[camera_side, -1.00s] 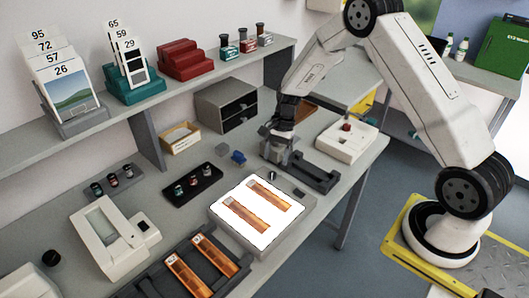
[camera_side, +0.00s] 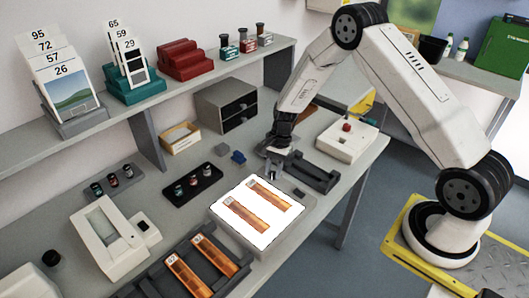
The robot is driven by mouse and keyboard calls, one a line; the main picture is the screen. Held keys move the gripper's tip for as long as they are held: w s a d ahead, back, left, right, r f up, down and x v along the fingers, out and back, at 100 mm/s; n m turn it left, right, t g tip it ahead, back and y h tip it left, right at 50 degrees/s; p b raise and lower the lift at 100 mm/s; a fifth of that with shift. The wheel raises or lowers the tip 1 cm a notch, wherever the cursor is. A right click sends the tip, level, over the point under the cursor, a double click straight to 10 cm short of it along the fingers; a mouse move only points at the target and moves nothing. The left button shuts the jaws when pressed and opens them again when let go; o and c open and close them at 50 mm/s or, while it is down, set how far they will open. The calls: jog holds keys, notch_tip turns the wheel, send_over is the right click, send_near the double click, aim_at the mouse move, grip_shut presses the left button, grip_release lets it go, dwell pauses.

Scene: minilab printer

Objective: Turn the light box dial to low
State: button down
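The light box (camera_side: 257,245) lies on the bench with its top glowing bright white. Two orange film strips (camera_side: 268,196) lie on the lit panel. My gripper (camera_side: 273,174) is at the back edge of the light box, pointing down, where a small dark knob showed before. The dial is now hidden by or merged with the fingertips, so its setting cannot be read. Whether the fingers touch or hold the dial is too small to tell.
A dark tray with more film strips (camera_side: 186,274) lies in front of the light box. A black tray of small canisters (camera_side: 192,187) is to the left. A dark grey fixture (camera_side: 318,177) stands close on the right, and a white box with a red button (camera_side: 346,140) lies behind it.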

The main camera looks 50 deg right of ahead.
jog(key=shift+n, duration=0.4)
jog(key=n+g, duration=0.1)
jog(key=n, duration=0.1)
jog(key=n+g, duration=0.1)
jog(key=n, duration=0.2)
jog(key=shift+w+a+h, duration=0.1)
jog(key=shift+w+h, duration=0.05)
jog(key=shift+h, duration=0.25)
jog(key=n+h, duration=0.1)
jog(key=n, duration=0.2)
jog(key=n+g+h, duration=0.1)
jog(key=n, duration=0.2)
jog(key=shift+a, duration=0.15)
jog(key=n+h, duration=0.1)
jog(key=n, duration=0.2)
jog(key=n+h, duration=0.1)
jog(key=n, duration=0.2)
jog(key=shift+a+n+h, duration=0.1)
jog(key=shift+n+h, duration=0.2)
jog(key=shift+h, duration=0.1)
jog(key=n+h, duration=0.1)
jog(key=n, duration=0.1)
jog(key=n+t, duration=0.1)
jog(key=n, duration=0.2)
jog(key=shift+n+h, duration=0.3)
jog(key=shift+h, duration=0.1)
jog(key=shift+c, duration=2)
grip_release()
jog(key=shift+a, duration=0.1)
